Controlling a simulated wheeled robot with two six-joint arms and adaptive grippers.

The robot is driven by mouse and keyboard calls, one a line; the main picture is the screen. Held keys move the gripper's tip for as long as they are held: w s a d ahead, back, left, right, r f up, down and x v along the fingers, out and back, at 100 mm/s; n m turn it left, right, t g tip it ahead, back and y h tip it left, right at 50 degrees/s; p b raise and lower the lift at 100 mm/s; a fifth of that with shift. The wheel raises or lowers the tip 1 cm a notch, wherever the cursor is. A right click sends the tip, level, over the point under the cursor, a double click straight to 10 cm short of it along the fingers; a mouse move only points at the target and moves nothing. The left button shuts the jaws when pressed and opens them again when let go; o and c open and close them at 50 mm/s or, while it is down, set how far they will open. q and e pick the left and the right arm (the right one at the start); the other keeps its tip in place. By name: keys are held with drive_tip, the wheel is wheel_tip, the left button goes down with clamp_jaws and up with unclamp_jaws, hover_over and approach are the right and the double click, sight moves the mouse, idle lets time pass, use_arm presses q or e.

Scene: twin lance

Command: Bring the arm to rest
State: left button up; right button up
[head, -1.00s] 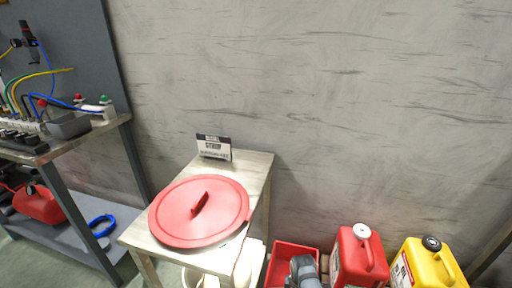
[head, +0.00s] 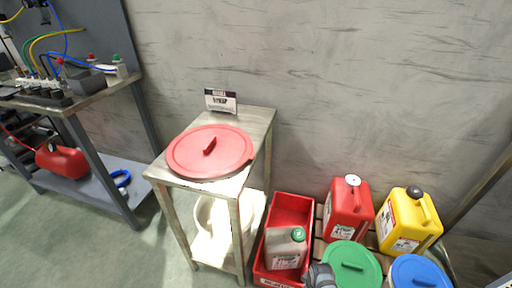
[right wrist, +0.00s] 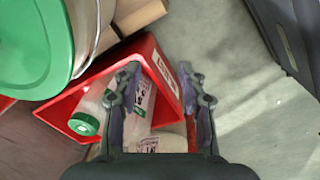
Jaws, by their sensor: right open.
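My right gripper (right wrist: 160,85) is open in the right wrist view, its two dark fingers apart above a red bin (right wrist: 163,75). A pale jerrycan with a green cap (right wrist: 84,123) lies in view beneath and between the fingers, and I see nothing gripped. In the head view a dark grey part of my right arm (head: 320,276) shows at the bottom edge, beside the red bin (head: 292,206) and the pale jerrycan (head: 285,248) standing in it. My left gripper is in neither view.
A metal stand (head: 261,122) holds a red round lid (head: 210,151) and a small sign (head: 221,100). Red (head: 349,208) and yellow (head: 409,220) jerrycans stand right of the bin. Green (head: 352,266) and blue (head: 420,272) lids are in front. A workbench (head: 100,88) is at left.

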drive_tip(key=s+d+f+m, duration=0.3)
drive_tip(key=s+m, duration=0.1)
drive_tip(key=s, duration=0.4)
drive_tip(key=s+d+f+m, duration=0.3)
drive_tip(key=s+d+m, duration=0.1)
drive_tip(key=s, duration=0.4)
use_arm(q)
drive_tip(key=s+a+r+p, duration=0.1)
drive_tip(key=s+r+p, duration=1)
drive_tip(key=p, duration=1)
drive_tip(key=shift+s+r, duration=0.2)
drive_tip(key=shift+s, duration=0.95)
use_arm(e)
drive_tip(key=s+r, duration=1.1)
drive_tip(key=s, duration=0.2)
drive_tip(key=shift+d+r, duration=0.2)
drive_tip(key=shift+d, duration=0.2)
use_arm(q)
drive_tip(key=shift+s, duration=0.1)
